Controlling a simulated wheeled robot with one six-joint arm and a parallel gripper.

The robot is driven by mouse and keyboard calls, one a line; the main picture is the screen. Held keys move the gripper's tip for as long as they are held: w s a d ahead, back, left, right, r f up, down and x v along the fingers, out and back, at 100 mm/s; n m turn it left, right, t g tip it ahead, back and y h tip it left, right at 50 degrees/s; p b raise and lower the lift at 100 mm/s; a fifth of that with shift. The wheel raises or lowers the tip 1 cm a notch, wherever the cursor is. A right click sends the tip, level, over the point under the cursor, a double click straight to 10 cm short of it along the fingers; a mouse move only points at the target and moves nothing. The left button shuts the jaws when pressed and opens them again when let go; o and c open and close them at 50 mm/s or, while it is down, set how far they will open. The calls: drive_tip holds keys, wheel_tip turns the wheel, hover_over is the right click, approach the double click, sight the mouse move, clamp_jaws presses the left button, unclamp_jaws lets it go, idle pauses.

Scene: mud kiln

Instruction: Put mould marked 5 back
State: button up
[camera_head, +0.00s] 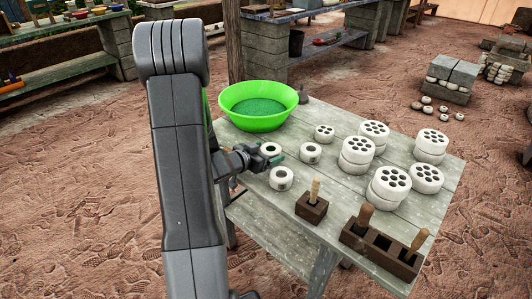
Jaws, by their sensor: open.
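No number 5 is legible in this view, so I cannot tell which piece is the mould marked 5. Dark wooden blocks stand at the table's front: a small block (311,208) with one wooden-handled tool (315,190) upright in it, and a longer holder (378,249) with a handled tool (364,216) at its left and another (416,243) at its right. The holder's middle slot looks empty. My gripper (276,160) is open at the table's left side, close to a small white ring (270,149); I cannot tell whether they touch.
A green bowl (262,117) stands on the table's far left. White pierced discs (390,183), some stacked, fill the right side. More small white rings (281,178) lie left of centre. Shelves are behind.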

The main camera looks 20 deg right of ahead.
drive_tip(key=p+v, duration=0.1)
drive_tip(key=v, duration=1.1)
drive_tip(key=shift+r, duration=0.2)
